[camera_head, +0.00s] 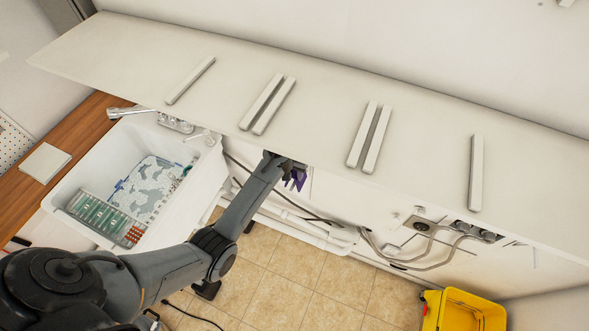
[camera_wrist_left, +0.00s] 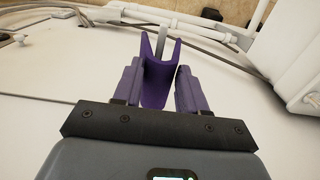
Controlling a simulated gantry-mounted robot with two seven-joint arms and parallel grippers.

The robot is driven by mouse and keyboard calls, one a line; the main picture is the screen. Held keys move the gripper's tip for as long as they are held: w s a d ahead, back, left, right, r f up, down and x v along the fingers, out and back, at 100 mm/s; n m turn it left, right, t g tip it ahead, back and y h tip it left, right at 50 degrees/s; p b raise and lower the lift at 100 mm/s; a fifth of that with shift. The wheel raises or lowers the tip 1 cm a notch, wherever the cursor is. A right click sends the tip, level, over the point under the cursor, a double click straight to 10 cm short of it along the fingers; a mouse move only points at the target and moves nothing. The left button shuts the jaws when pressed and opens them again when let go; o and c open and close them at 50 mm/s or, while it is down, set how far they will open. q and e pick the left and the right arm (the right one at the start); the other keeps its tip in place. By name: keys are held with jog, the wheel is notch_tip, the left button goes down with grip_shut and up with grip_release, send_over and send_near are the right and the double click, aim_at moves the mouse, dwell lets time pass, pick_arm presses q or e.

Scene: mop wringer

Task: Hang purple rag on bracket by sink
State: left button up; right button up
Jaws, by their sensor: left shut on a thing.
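The purple rag (camera_head: 299,180) shows as a small patch under the shelf edge, right of the sink. In the left wrist view, the rag (camera_wrist_left: 158,80) is a V-shaped fold between the fingers. My left gripper (camera_head: 291,170) is shut on the rag close to the wall; the shelf edge partly hides it in the head view. A light grey rod (camera_wrist_left: 163,38), possibly the bracket, shows just beyond the fold. I cannot tell whether the rag touches it. The white sink (camera_head: 180,215) stands left of my left forearm. My right gripper is not in view.
A long white shelf (camera_head: 320,95) overhangs the work area. Pipes and hoses (camera_head: 300,212) run along the wall below it. A yellow bucket (camera_head: 463,312) stands at the lower right. The tiled floor (camera_head: 320,295) between is mostly clear.

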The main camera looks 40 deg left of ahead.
aim_at(294, 184)
pick_arm(q)
jog(key=shift+f+b, duration=1.15)
jog(key=shift+f, duration=1.75)
jog(key=o, duration=1.1)
